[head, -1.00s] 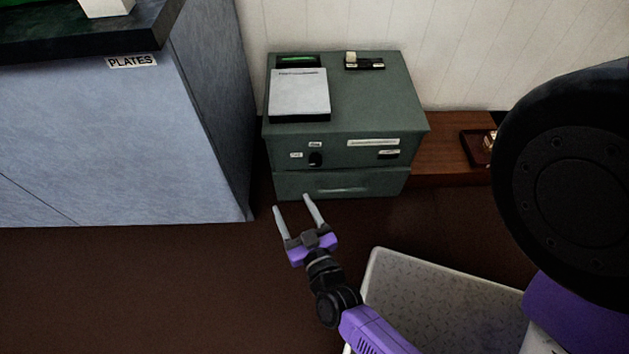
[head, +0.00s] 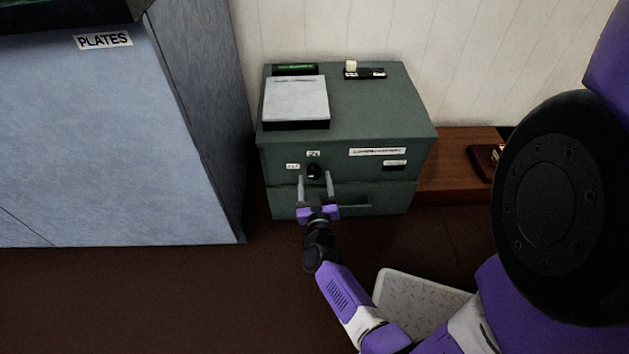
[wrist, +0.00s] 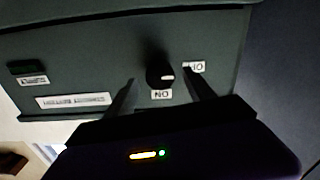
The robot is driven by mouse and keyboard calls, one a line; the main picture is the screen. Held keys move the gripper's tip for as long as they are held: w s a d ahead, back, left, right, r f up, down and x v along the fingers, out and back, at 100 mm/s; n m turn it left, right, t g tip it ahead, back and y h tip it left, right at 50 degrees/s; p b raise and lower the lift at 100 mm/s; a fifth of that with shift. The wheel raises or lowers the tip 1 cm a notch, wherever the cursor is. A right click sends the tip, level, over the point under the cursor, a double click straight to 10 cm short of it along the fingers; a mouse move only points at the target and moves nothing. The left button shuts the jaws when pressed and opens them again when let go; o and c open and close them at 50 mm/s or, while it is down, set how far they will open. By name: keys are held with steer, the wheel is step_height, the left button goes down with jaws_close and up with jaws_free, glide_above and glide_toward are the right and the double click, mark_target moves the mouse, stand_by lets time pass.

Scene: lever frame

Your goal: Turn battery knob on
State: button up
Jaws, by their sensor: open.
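The battery knob (head: 314,172) is a small round black knob on the front of a green-grey metal cabinet (head: 385,115). In the wrist view the knob (wrist: 160,77) shows a light mark on its face, pointing toward the OFF label (wrist: 194,67). The ON label (wrist: 162,95) is beside the knob; both labels appear upside down there. My gripper (head: 314,180) is open, with its fingers pointing at the cabinet front. In the wrist view the fingers (wrist: 158,88) lie on either side of the knob, apart from it. How far the tips are from the panel is hard to tell.
A blue-grey cabinet with a PLATES label (head: 103,41) stands at the left. A drawer front with a handle (head: 350,203) is below the knob panel. A wooden ledge (head: 455,165) is at the right. The dark floor in front is mostly clear.

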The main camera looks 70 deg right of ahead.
steer(key=shift+x, duration=0.75)
jaws_close()
steer(key=c, duration=1.4)
jaws_free()
